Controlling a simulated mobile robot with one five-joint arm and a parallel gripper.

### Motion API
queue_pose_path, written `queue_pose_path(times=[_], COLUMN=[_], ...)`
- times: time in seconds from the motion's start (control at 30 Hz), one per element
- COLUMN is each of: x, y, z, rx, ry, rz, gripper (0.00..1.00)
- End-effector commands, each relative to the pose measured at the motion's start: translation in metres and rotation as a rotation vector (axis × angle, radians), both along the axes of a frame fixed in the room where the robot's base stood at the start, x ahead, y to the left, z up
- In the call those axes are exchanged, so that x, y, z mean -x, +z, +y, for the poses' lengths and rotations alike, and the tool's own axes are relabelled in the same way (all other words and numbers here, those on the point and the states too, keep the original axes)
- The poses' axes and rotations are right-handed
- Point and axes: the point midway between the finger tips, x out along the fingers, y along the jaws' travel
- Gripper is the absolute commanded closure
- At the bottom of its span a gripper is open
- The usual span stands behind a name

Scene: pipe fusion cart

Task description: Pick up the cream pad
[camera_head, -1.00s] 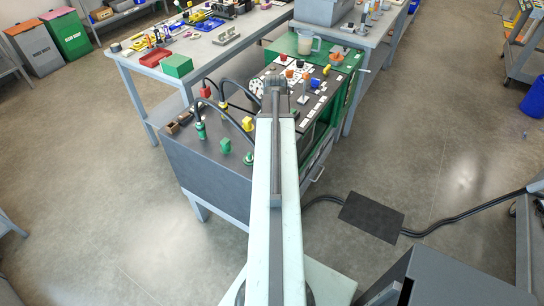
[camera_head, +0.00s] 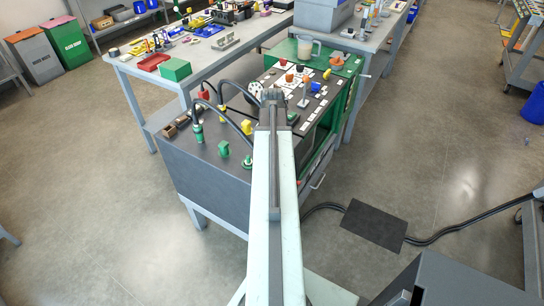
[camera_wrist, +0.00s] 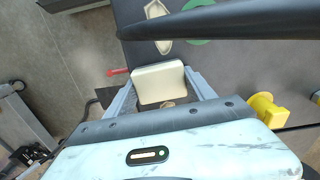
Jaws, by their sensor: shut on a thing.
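The cream pad (camera_wrist: 158,84) is a pale, rounded block between the two grey fingers of my gripper (camera_wrist: 160,90) in the wrist view. The fingers touch its sides, and my gripper is shut on it. The dark cart top shows behind the pad. I cannot tell whether the pad is clear of that surface. In the head view my gripper (camera_head: 272,97) is at the far end of my arm, over the cart; the pad is hidden there.
A thick black hose (camera_wrist: 230,20) crosses the wrist view just beyond the pad. A yellow knob (camera_wrist: 264,110) stands right of my gripper. The cart (camera_head: 205,175) carries several valves and hoses left of my arm. A workbench (camera_head: 135,75) stands behind.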

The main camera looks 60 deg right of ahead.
Motion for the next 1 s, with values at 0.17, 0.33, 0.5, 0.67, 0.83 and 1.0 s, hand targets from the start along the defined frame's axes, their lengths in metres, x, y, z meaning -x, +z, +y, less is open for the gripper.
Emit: queue_pose_path(times=[0.17,0.33,0.5,0.67,0.83,1.0], x=[0.000,0.000,0.000,-0.001,-0.001,-0.001], y=[0.002,0.021,0.056,0.089,0.103,0.100], z=[0.000,0.000,0.000,0.000,0.000,0.001], rx=[0.000,0.000,0.000,0.000,0.000,0.000], ry=[0.000,0.001,0.001,0.001,0.001,0.002], rz=[0.000,0.000,0.000,0.000,0.000,0.000], gripper=[0.77,0.77,0.77,0.77,0.77,0.77])
